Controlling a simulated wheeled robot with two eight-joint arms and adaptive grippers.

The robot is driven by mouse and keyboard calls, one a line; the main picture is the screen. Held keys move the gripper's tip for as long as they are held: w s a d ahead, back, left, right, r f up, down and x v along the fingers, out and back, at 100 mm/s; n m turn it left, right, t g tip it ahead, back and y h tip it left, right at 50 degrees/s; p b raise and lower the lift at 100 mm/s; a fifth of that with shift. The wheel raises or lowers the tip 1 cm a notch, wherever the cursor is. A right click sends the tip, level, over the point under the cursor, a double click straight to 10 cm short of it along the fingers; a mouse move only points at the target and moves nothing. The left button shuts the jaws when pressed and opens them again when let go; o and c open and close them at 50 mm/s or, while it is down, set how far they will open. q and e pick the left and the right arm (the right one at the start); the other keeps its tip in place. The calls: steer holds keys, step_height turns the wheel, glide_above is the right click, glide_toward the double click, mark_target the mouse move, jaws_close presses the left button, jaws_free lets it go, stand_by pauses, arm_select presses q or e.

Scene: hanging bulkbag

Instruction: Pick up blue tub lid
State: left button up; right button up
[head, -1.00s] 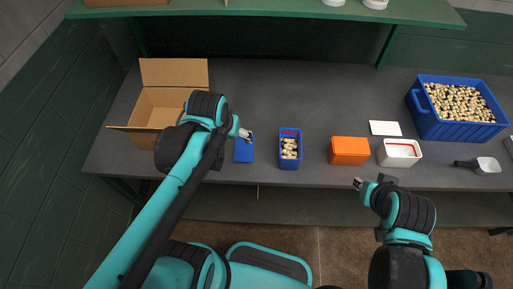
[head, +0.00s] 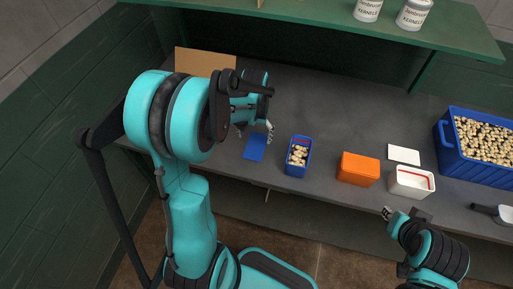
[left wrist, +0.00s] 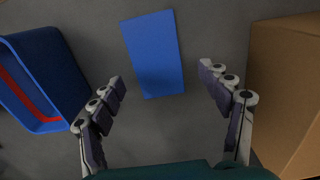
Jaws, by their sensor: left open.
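The blue tub lid (head: 255,147) is a flat blue rectangle lying on the grey table, left of the blue tub (head: 298,156), which holds pale pieces. In the left wrist view the lid (left wrist: 153,53) lies ahead of and between the fingers, not touching them. My left gripper (head: 255,129) is above the table beside the lid; in the left wrist view its fingers (left wrist: 163,92) are spread wide and empty. My right gripper (head: 387,213) is near the table's front edge, far from the lid; its finger opening is too small to make out.
A cardboard box (head: 205,62) stands behind my left arm, mostly hidden; its side shows close by in the left wrist view (left wrist: 288,90). An orange tub (head: 358,169), a white tub (head: 411,182), a white lid (head: 404,155) and a large blue crate (head: 446,145) stand to the right.

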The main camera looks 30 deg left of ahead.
mark_target(256, 144)
arm_select(q)
steer(key=f+b, duration=0.1)
steer(key=f, duration=0.3)
steer(key=shift+w+d+f+b, duration=0.2)
steer(key=shift+b, duration=0.15)
steer(key=shift+r, duration=0.1)
steer(key=shift+c, duration=0.2)
steer(key=c, duration=0.8)
